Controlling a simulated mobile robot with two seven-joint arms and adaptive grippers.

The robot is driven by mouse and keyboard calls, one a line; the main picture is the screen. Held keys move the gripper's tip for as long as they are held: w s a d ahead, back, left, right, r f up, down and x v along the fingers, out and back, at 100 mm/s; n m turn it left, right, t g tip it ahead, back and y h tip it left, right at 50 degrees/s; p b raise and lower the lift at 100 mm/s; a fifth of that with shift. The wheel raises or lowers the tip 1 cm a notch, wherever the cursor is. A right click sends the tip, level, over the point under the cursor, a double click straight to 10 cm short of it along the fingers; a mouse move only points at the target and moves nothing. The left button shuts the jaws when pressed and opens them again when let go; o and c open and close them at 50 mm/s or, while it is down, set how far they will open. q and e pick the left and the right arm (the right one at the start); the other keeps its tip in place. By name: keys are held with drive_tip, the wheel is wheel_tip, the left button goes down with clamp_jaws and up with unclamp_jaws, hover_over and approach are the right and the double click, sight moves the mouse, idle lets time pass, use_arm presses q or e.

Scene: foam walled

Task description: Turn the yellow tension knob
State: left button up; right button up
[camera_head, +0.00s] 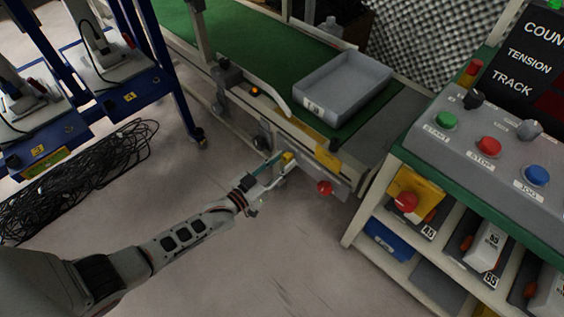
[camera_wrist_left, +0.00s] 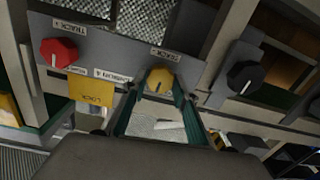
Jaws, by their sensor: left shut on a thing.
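The yellow tension knob (camera_wrist_left: 160,80) sits on a grey panel (camera_wrist_left: 110,55) on the side of the conveyor. It has a dark pointer line on its face. My left gripper (camera_wrist_left: 158,92) is shut on the knob, with one teal-edged finger on each side of it in the left wrist view. In the head view the left gripper (camera_head: 284,162) reaches the yellow knob (camera_head: 288,157) from the lower left, and the fingers partly cover it. My right gripper is not in view.
A red knob (camera_head: 324,187) is on the same panel, also in the left wrist view (camera_wrist_left: 58,52). A black knob (camera_wrist_left: 245,77) is on the other side. A grey tray (camera_head: 345,88) rests on the green belt. A button console (camera_head: 480,135) stands right. Cables (camera_head: 75,175) lie left.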

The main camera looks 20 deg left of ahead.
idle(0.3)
use_arm(q)
drive_tip(key=o, duration=1.1)
drive_tip(key=v, duration=1.2)
